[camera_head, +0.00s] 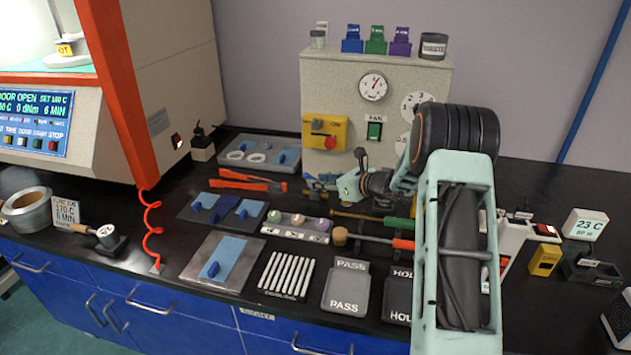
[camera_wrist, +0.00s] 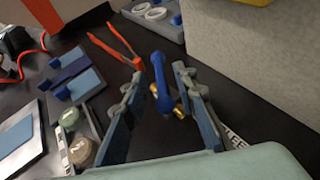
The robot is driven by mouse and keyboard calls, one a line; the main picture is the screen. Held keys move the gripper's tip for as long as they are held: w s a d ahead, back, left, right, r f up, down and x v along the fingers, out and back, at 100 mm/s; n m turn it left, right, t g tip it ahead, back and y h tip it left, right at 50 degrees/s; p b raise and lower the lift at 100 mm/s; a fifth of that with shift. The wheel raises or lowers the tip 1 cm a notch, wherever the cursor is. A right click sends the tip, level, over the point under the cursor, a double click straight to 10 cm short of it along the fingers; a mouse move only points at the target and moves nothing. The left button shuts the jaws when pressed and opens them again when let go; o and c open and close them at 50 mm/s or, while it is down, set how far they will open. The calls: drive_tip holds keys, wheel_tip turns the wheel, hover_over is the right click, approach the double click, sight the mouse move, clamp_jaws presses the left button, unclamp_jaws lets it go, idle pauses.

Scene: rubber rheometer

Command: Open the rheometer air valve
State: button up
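The air valve looks to be the small fitting with a blue lever (camera_wrist: 161,84) and brass ends, low over the black bench in the wrist view. In the head view, a small blue and brass piece (camera_head: 320,183) shows just left of my gripper (camera_head: 343,181), partly hidden by it. In the wrist view my gripper (camera_wrist: 158,84) has its two fingers apart, with the blue lever seen in the gap between them. I cannot tell whether a finger touches it. The rheometer (camera_head: 60,122) at left has a lit screen reading DOOR OPEN.
A grey box (camera_head: 335,78) with gauges and a yellow panel (camera_head: 325,133) stands behind the valve. Red-orange tongs (camera_head: 248,180) lie left of it. Sample trays (camera_head: 296,228), a screwdriver-like tool (camera_head: 375,239) and PASS plate (camera_head: 347,289) crowd the front.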

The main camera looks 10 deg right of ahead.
drive_tip(key=shift+x, duration=1.3)
drive_tip(key=shift+d, duration=0.1)
clamp_jaws()
